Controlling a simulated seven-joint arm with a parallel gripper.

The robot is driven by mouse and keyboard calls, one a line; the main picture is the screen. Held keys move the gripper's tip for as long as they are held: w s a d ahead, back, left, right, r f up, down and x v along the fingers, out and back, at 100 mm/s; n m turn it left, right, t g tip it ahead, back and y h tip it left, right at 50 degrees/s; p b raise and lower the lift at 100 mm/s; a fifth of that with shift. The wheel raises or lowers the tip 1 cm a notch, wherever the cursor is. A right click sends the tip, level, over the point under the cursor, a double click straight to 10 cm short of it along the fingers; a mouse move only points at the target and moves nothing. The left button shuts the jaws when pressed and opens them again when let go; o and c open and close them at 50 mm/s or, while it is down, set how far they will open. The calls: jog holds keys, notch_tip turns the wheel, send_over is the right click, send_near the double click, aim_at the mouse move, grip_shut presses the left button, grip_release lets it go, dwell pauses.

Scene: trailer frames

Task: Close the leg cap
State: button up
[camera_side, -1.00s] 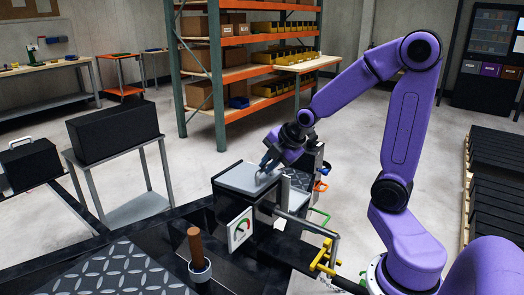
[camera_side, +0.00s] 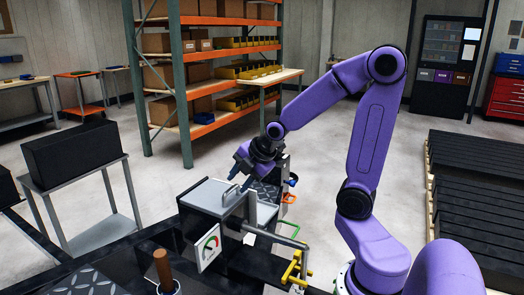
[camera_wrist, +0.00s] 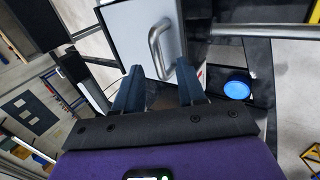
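The leg cap looks like a grey flat lid (camera_side: 205,193) with a bar handle (camera_side: 230,196) on top of a dark box. In the side view it lies about level; I cannot tell whether it is fully seated. The wrist view shows the lid (camera_wrist: 133,28) and its metal handle (camera_wrist: 157,48) just beyond my fingertips. My gripper (camera_side: 236,172) is above and behind the handle in the side view. In the wrist view my gripper (camera_wrist: 160,80) has its two blue fingers apart with nothing between them. Whether a finger touches the handle is unclear.
A gauge plate (camera_side: 208,247) is on the box's front. A yellow valve (camera_side: 293,268) and grey pipe stand to the right. A brown-topped post (camera_side: 163,268) is in front. A blue round cap (camera_wrist: 238,86) shows right of my fingers. Shelving (camera_side: 190,80) stands behind.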

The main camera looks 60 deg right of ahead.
jog(key=v, duration=1.5)
jog(key=s+a+f+m+g, duration=0.5)
jog(key=s+a+f+g, duration=0.1)
jog(key=s+a+f, duration=0.8)
jog(key=shift+s+a+g, duration=0.15)
jog(key=shift+a+g, duration=0.15)
jog(key=shift+a, duration=0.35)
